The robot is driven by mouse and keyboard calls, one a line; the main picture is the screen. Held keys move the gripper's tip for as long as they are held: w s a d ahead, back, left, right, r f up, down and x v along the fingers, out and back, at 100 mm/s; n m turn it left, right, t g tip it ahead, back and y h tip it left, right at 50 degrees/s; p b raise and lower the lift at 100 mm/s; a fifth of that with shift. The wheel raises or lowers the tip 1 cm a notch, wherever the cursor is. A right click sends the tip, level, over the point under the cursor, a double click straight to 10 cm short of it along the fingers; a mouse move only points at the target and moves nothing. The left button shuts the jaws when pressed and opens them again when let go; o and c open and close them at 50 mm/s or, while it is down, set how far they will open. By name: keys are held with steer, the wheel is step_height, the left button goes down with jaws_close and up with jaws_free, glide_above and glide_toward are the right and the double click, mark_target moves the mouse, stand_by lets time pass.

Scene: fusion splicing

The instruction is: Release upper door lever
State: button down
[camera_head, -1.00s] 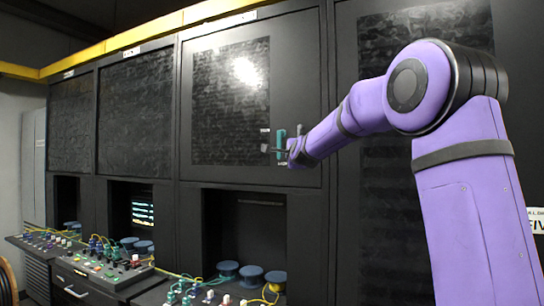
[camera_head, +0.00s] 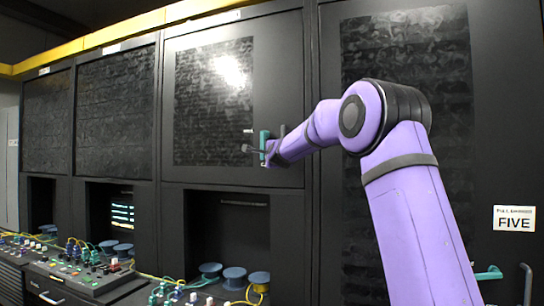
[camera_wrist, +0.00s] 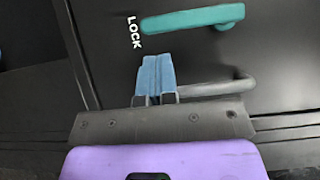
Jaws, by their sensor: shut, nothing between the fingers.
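The upper door lever (camera_head: 264,141) is teal and stands upright near the lower right corner of the upper cabinet door (camera_head: 274,90). In the wrist view the teal lever (camera_wrist: 190,19) lies across the top, its left end beside the white word LOCK (camera_wrist: 133,32). My gripper (camera_wrist: 155,62) has its blue fingers pressed together, with nothing between them. The fingertips sit just below the lever in that view, apart from it in the picture; contact depth cannot be told. In the head view my gripper (camera_head: 268,155) is at the lever, mostly hidden by my purple arm.
A dark curved handle bar (camera_wrist: 215,88) lies just right of my fingers. Consoles with cables and knobs (camera_head: 85,268) and blue spools (camera_head: 234,277) stand along the lower left. Another teal lever (camera_head: 488,272) and a dark handle (camera_head: 526,284) are at lower right, under a FIVE sign (camera_head: 514,218).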

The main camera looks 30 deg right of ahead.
mark_target(263, 156)
steer(key=shift+x, duration=2)
steer(key=shift+w+a+f+m, duration=0.2)
steer(key=shift+w+m, duration=0.1)
steer(key=shift+m, duration=0.2)
steer(key=shift+w+a+f+m+t+h, duration=0.1)
steer(key=shift+w+a+m+t+h, duration=0.3)
steer(key=shift+m+t, duration=0.25)
steer(key=w+a+r+m+g+h, duration=0.1)
steer(key=m+h, duration=0.4)
steer(key=m, duration=0.5)
steer(key=w+a+r+m+h, duration=0.3)
steer(key=w+m+h, duration=0.3)
steer(key=m, duration=0.3)
steer(key=shift+a+r+m+g+h, duration=0.3)
steer(key=shift+a+r+m+g, duration=0.1)
steer(key=shift+a, duration=0.35)
steer(key=shift+w+r, duration=0.1)
